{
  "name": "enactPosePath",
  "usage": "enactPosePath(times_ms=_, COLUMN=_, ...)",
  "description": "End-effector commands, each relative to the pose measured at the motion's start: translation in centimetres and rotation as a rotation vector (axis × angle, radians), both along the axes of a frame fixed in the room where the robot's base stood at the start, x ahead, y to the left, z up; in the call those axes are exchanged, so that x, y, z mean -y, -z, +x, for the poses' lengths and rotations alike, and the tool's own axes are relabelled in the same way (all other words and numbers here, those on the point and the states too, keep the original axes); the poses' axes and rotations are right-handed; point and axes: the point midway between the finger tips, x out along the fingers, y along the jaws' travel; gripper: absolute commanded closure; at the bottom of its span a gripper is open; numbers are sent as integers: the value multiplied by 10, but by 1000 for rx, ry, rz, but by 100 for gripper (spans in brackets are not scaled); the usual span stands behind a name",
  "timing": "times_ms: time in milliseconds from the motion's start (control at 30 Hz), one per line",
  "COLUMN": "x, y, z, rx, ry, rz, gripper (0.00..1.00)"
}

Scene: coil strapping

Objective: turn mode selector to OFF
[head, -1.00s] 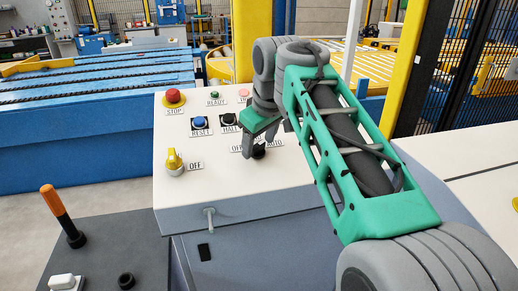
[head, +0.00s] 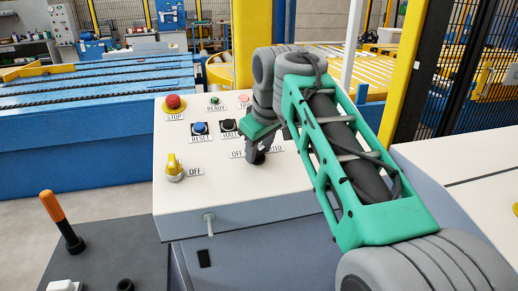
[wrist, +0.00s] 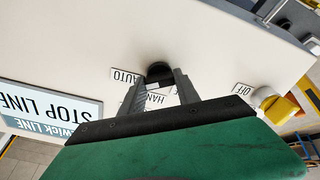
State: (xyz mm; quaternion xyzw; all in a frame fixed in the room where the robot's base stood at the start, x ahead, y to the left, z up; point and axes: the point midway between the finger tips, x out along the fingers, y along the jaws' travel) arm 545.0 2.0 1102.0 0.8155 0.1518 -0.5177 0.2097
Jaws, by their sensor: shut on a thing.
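The mode selector (head: 256,157) is a black round knob on the sloping white panel, among labels reading OFF, HAND (partly covered) and AUTO. In the wrist view the black knob (wrist: 159,72) sits between the two finger ends, with the AUTO label on its left and the HAND label below it. My gripper (head: 255,150) reaches down onto the knob and is shut on it; it also shows in the wrist view (wrist: 160,82). The knob's pointer is hidden, so I cannot tell its setting.
A yellow rotary switch (head: 174,168) labelled OFF is at the panel's left. A red STOP button (head: 173,102), blue RESET button (head: 199,127) and black HALT button (head: 229,125) stand nearby. An orange-topped lever (head: 53,207) rises at lower left.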

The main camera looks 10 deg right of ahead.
Motion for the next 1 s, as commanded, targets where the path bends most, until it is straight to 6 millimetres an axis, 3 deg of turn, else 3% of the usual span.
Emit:
enactPosePath(times_ms=467, x=0, y=0, z=0, rx=0, ry=-61, rz=-24, gripper=100)
enactPosePath(times_ms=1000, x=1, y=1, z=0, rx=0, ry=-466, rz=-185, gripper=100)
